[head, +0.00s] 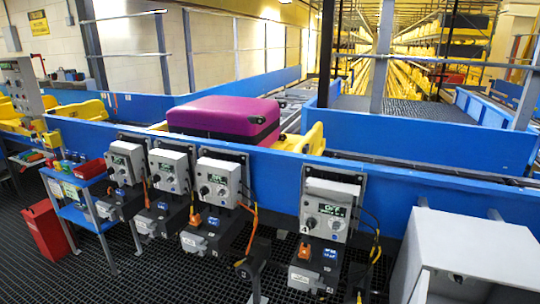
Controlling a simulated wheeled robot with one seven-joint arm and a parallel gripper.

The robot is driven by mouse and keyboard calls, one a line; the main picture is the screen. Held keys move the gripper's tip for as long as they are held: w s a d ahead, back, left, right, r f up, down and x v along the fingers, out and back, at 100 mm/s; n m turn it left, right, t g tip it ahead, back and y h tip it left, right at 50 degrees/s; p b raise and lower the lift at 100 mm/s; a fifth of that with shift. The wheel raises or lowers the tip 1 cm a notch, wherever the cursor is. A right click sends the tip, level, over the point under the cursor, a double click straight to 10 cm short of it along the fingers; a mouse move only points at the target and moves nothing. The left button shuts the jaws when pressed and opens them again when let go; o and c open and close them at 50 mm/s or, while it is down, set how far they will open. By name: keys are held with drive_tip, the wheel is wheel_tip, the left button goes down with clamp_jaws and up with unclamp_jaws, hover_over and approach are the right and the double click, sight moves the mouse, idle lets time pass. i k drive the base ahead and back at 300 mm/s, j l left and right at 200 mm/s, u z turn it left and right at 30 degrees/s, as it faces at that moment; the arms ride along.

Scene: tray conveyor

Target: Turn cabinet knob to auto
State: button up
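Several grey control boxes with small green displays and black knobs hang along the blue conveyor side. The rightmost control box (330,207) has a black knob (311,222) at its lower left. To its left are another box (220,180) with a knob (204,190), a box (171,171), and a far-left box (124,161). I cannot tell which one the task calls the cabinet. The knob settings and any auto marking are too small to read. My gripper is not in view.
A grey open-fronted metal enclosure (480,240) stands at the lower right. A purple suitcase (224,118) lies on the conveyor behind the blue side wall (430,140). A blue shelf cart (84,213) and a red bin (45,230) stand left. Black grating floor (150,280) lies in front.

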sight(458, 278)
drive_tip(key=j+z, duration=0.1)
drive_tip(key=z, duration=0.3)
drive_tip(key=i+j+z, duration=0.1)
drive_tip(key=z, duration=0.3)
drive_tip(key=j+z, duration=0.2)
drive_tip(key=z, duration=0.25)
